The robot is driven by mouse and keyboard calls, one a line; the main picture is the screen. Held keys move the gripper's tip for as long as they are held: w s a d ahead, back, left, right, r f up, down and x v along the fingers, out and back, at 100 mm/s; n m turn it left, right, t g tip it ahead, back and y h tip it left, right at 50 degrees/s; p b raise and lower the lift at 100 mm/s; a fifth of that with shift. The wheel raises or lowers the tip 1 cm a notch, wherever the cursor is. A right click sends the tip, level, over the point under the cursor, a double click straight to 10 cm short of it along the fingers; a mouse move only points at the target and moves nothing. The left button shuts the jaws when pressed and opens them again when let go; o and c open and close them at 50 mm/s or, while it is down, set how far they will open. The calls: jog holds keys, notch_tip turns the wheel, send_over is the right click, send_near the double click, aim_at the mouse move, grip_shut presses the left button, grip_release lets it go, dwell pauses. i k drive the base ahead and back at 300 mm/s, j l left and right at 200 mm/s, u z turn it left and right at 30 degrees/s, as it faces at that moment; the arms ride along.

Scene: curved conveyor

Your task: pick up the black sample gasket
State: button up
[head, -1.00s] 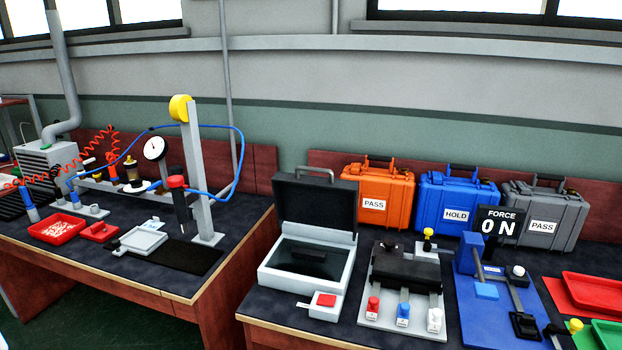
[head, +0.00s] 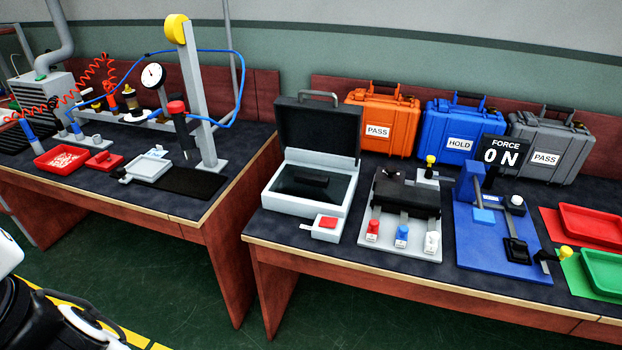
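I cannot pick out the black sample gasket for certain. A small dark piece (head: 312,178) lies inside the open grey case with a black lid (head: 318,125), but its shape is too dark to name. A black block (head: 405,195) sits on the light grey fixture plate (head: 378,243) to the right of that case. A black part (head: 516,249) is on the front of the blue force stand (head: 480,258). White and black parts of my arm show at the lower left, clear of the benches. My gripper's fingertips are not in view.
Orange (head: 383,122), blue (head: 462,128) and grey (head: 548,145) cases line the back. Red (head: 590,226) and green (head: 603,270) trays are at the right. The left bench holds a red tray (head: 62,160) and a gauge (head: 153,76). A gap separates the benches; green floor (head: 150,285) is clear.

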aim_at(299, 177)
jog(key=z, duration=0.25)
jog(key=i+j+z, duration=0.1)
jog(key=j+z, duration=0.55)
jog(key=z, duration=0.3)
jog(key=k+j+z, duration=0.1)
jog(key=j+z, duration=0.3)
jog(key=j, duration=1.2)
jog(key=k+j+z, duration=0.1)
jog(key=j, duration=0.4)
jog(key=k+j, duration=0.1)
jog(key=j, duration=0.4)
jog(key=k+j+z, duration=0.1)
jog(key=j, duration=0.45)
jog(key=i+j, duration=0.3)
jog(key=j, duration=0.15)
